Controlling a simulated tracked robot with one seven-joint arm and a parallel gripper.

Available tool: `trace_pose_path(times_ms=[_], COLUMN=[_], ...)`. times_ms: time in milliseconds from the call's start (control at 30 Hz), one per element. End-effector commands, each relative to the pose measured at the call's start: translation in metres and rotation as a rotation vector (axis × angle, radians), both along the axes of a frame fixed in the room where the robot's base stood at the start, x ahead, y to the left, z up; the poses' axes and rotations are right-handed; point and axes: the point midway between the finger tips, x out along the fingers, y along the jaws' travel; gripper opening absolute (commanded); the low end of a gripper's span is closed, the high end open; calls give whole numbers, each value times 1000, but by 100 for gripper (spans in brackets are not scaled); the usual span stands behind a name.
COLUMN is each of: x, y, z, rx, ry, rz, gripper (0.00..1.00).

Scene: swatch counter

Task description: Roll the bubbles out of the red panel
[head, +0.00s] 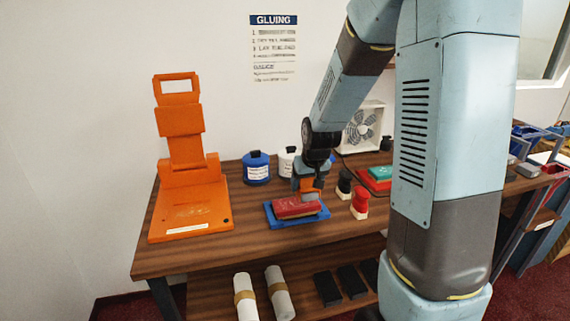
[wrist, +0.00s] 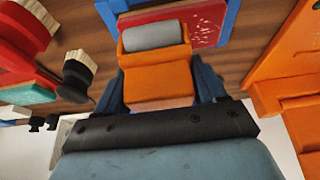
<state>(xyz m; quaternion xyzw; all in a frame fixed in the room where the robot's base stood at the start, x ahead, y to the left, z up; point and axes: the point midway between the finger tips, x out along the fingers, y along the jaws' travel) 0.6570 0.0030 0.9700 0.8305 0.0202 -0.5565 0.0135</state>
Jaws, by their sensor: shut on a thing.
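The red panel (head: 290,209) lies on a blue tray (head: 273,222) on the wooden counter. In the wrist view the red panel (wrist: 205,18) shows pale bubble marks on its right part, with the blue tray's edge (wrist: 229,22) beside it. My gripper (head: 311,181) is over the panel's far side. In the wrist view my gripper (wrist: 158,88) is shut on the orange body of a roller (wrist: 155,78). The roller's grey cylinder (wrist: 153,35) is over the panel; I cannot tell whether it touches. It hides part of the panel.
A red-handled brush (head: 360,203) and a black brush (head: 344,184) stand close to the tray's right. A large orange stand (head: 190,209) is at the left. Blue (head: 257,168) and white (head: 287,162) tubs and a fan (head: 361,130) stand behind. Bare counter lies in front.

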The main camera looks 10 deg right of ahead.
Motion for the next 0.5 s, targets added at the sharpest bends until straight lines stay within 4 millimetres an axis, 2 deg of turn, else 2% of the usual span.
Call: trace_pose_path(times_ms=[300,500], x=[1,0], y=[2,2], z=[29,38], rx=[0,0], ry=[-3,-2], rz=[2,2], gripper=[37,37])
